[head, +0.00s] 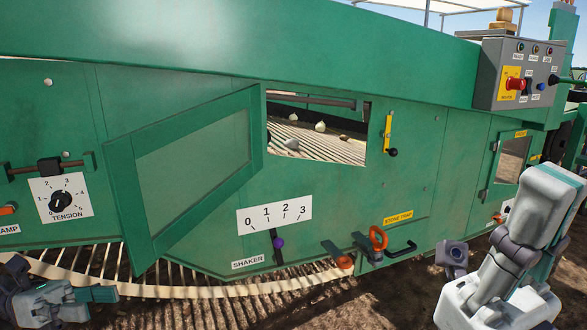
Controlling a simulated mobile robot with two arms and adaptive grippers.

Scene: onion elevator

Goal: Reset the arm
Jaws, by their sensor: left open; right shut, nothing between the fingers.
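My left gripper (72,297) is at the lower left corner, partly cut off by the frame edge. It is open, in front of the lower part of the green machine (400,210), with nothing seen in it. My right arm (515,245) rises at the lower right, with white links and grey joints. I cannot make out the fingers of my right gripper in this view.
A hatch door (190,165) stands open beside an opening with onions (320,126) on bars. The shaker lever (279,243), tension dial (61,202), orange stone trap handle (378,238) and control box (515,75) stick out. Bare soil lies below.

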